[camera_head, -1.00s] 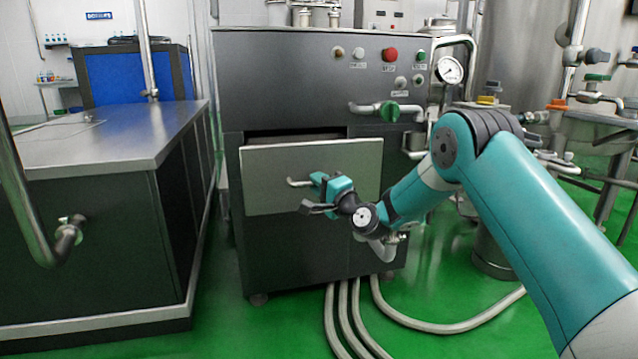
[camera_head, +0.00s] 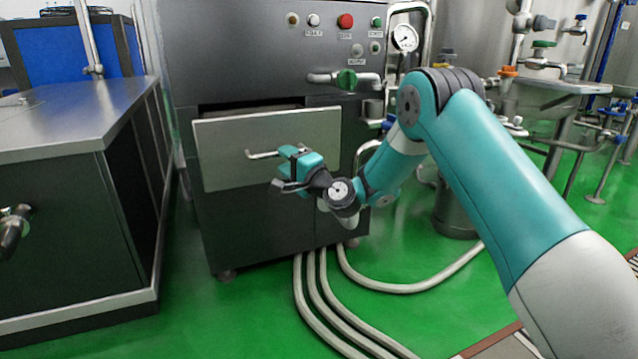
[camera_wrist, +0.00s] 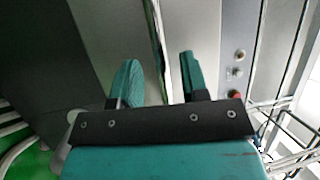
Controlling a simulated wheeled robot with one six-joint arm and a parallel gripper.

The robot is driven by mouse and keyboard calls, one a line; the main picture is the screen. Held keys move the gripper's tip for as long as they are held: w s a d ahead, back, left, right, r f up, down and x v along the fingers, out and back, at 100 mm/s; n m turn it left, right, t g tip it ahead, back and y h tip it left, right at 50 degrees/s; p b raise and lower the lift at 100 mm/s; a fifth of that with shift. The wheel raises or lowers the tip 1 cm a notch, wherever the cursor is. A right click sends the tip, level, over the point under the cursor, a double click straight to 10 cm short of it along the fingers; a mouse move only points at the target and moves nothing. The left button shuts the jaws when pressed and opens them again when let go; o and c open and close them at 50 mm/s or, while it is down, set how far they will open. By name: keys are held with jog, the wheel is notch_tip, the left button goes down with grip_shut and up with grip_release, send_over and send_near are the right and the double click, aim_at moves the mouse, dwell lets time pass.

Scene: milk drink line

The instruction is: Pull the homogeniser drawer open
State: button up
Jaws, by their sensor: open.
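The homogeniser (camera_head: 270,225) is a dark grey cabinet. Its drawer has a pale grey front (camera_head: 225,165) that stands slightly out from the cabinet, with a dark gap above its top edge. A thin metal bar handle (camera_head: 262,154) crosses the front. My gripper (camera_head: 284,170) is at the handle's right end, with its jaws open. In the wrist view, the two teal fingers (camera_wrist: 160,80) are apart. A thin pale bar, which looks like the handle, runs up the picture between them; I cannot tell whether they touch it.
A metal-topped dark counter (camera_head: 70,120) stands at left. Several pale hoses (camera_head: 320,300) lie on the green floor in front. Pipes and a steel basin (camera_head: 550,97) are at right.

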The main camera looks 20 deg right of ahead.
jog(key=b+v, duration=1.1)
jog(key=v, duration=0.2)
jog(key=shift+s+d+b, duration=0.15)
jog(key=shift+s+b, duration=0.15)
jog(key=shift+b, duration=0.1)
jog(key=shift+f, duration=0.15)
